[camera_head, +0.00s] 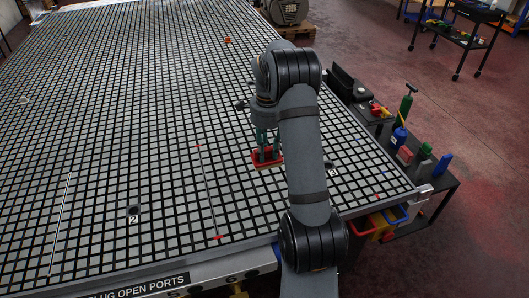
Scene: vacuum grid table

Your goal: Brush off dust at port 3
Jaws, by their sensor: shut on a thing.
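My gripper (264,147) points down over the table and is shut on a red brush (268,162) with a pale underside. The brush is at or just above the grid surface; I cannot tell whether it touches. Port 3 (331,168) is a dark hole with a "3" label beside it, to the right of my arm and of the brush. My arm passes between the brush and the port in this view. Dust at the port is too small to make out.
The vacuum grid table (110,110) is mostly clear. Port 2 (133,210) lies at the left front. A thin rod with red ends (208,190) lies left of the brush. A side bench (440,185) with bottles stands at right, with coloured bins (390,217) below the edge.

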